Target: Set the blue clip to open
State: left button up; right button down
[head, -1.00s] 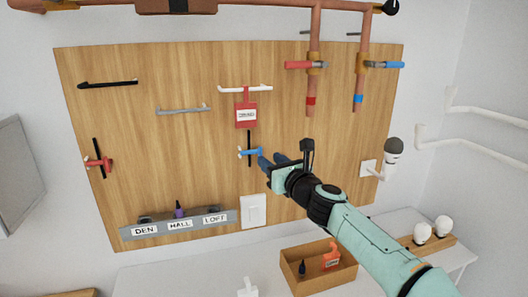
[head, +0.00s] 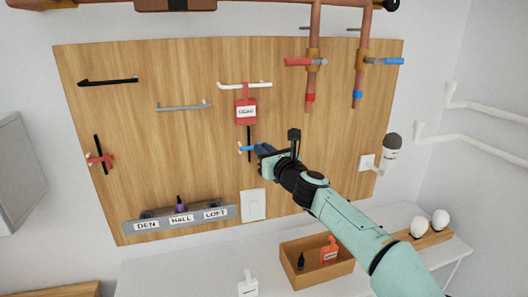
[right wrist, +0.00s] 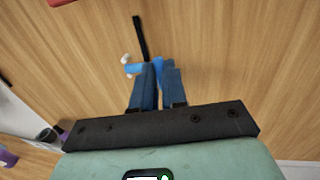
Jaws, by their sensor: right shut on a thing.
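The blue clip (head: 246,148) sits on a thin black vertical bar (head: 249,136) on the wooden board, below the red tag. My right gripper (head: 260,150) comes in from the right and is shut on the clip's right part. In the right wrist view the fingers (right wrist: 159,84) are closed around the blue clip (right wrist: 133,68), whose pale end sticks out to the left. The fingers hide much of the clip, so I cannot tell its exact setting. My left gripper is not in view.
A red tag (head: 246,109) hangs from a white rail just above. A red clip (head: 100,160) is on another black bar at the far left. A white switch plate (head: 253,205) and a grey labelled strip (head: 180,217) lie below. Pipes with red (head: 298,62) and blue handles are upper right.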

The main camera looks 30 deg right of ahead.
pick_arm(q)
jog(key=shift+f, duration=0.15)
pick_arm(e)
jog(key=shift+a, duration=0.1)
pick_arm(q)
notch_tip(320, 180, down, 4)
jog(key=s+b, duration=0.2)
jog(key=b, duration=0.2)
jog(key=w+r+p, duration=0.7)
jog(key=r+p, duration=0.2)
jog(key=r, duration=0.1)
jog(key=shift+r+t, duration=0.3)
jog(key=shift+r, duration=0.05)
pick_arm(e)
jog(key=a+m+g+h, duration=0.8)
jog(key=m+g+h, duration=0.6)
jog(key=h, duration=0.3)
jog(key=shift+s+a+m, duration=0.2)
jog(key=shift+m, duration=0.3)
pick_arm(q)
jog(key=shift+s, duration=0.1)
pick_arm(e)
jog(key=c, duration=1.2)
grip_release()
jog(key=shift+o, duration=0.2)
